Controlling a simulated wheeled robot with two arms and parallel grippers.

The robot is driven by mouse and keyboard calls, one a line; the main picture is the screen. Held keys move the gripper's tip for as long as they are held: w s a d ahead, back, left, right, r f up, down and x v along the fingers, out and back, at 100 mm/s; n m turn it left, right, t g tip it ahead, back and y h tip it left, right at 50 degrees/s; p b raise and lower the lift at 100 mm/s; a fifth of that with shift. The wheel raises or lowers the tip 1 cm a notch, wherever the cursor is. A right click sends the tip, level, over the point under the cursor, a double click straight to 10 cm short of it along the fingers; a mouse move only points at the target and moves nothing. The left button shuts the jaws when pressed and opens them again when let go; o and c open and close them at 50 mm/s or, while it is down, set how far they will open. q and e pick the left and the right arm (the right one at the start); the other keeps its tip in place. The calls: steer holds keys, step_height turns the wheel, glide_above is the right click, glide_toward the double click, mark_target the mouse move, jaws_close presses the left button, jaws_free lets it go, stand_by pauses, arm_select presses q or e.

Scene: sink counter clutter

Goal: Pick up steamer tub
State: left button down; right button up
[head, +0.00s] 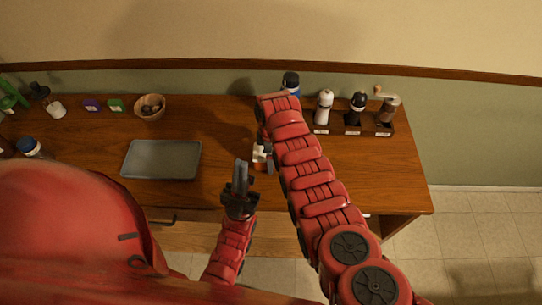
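No thing is clearly recognisable as the steamer tub. A round tan bowl-like container (150,106) with dark round things in it stands at the back left of the counter and may be it. My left gripper (241,172) is over the front of the counter, right of the grey tray and well apart from the tan container. Its fingers show nearly edge-on, so their gap cannot be judged. I see nothing held in it.
The grey tray (161,160) lies on the wooden counter. A rack (352,130) with several bottles is at the back right. Purple (92,105) and green (115,105) boxes stand left of the tan container.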

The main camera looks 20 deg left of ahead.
steer(key=c, duration=1.5)
steer(key=shift+r, duration=0.15)
